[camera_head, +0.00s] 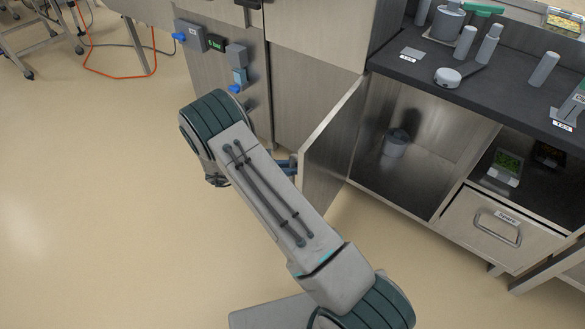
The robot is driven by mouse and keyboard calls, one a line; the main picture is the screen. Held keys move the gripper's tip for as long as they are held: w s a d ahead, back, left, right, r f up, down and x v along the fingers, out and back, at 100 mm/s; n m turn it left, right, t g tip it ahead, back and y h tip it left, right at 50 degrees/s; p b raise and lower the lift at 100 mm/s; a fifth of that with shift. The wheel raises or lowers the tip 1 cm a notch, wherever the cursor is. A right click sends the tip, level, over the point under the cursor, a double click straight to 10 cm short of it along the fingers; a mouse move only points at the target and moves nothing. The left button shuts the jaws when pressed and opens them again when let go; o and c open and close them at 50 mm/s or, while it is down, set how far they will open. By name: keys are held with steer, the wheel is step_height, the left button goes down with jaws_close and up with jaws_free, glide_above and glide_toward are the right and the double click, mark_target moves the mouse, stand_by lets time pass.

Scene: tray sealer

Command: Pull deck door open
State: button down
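The deck door (328,155) is a brushed-metal panel. It stands swung out from the left side of the cabinet opening, so the dark inside of the compartment shows. My arm reaches across the middle of the view. The dark blue-grey part I take for my gripper (286,165) shows only in part beyond my arm, close to the free edge of the door on its left side. Whether it touches the door or a handle, and whether its fingers are open, I cannot tell. The door's handle is not clearly visible.
A dark container (397,143) stands inside the open compartment. A drawer with a handle (498,228) is at the right, below a shelf with a green-filled tray (505,166). The dark counter (425,85) above holds several cylinders. Control boxes (190,36) are on the panel at left. The floor (100,200) at left is clear.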

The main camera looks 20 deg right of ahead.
steer(key=shift+w+d, duration=0.15)
steer(key=shift+d, duration=0.05)
steer(key=c, duration=1.5)
jaws_free()
steer(key=shift+d, duration=0.15)
steer(key=p+v, duration=0.1)
steer(key=v, duration=1.3)
steer(key=shift+p, duration=0.3)
